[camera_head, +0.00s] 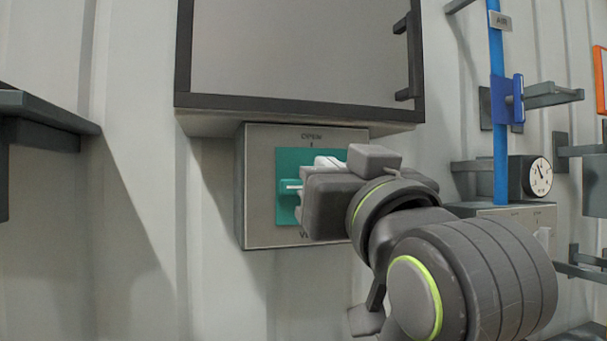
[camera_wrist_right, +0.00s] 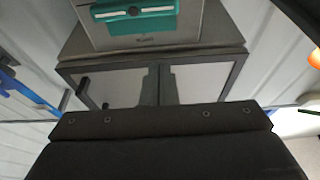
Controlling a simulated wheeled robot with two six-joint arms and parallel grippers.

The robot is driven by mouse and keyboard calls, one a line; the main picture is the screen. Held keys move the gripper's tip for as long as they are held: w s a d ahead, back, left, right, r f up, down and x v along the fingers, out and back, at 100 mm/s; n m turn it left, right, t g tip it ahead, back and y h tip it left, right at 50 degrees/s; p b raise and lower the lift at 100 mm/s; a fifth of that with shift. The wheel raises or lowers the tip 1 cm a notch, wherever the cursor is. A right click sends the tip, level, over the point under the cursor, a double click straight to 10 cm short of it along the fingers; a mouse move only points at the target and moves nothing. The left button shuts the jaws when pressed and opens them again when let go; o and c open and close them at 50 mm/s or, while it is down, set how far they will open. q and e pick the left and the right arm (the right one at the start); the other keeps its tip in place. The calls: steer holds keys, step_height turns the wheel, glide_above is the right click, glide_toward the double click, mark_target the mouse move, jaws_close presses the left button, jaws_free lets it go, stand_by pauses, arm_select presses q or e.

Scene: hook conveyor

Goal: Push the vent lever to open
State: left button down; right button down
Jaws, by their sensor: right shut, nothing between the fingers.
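The vent box (camera_head: 262,225) is a grey metal panel on the wall, marked OPEN at its top edge. It carries a teal plate (camera_head: 289,160); a teal lever end (camera_head: 287,187) shows just left of my right gripper (camera_head: 303,190). The gripper covers most of the lever and the lower label, so the lever's full position and any contact are hidden. In the right wrist view the teal plate (camera_wrist_right: 165,22) is at the top edge, with a pale slot-like strip on it. The gripper fingers (camera_wrist_right: 159,85) are together and empty. My left gripper is out of view.
A dark-framed cabinet (camera_head: 300,103) juts out directly above the vent box. To the right are a blue pipe (camera_head: 499,150) marked AIR, a blue valve handle (camera_head: 518,99) and a gauge (camera_head: 540,177). A dark shelf (camera_head: 45,110) is at left. The wall below the box is clear.

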steer(key=shift+s+r, duration=0.15)
steer(key=shift+r, duration=0.05)
steer(key=p+x, duration=0.5)
steer(key=x, duration=0.5)
steer(key=shift+f, duration=2)
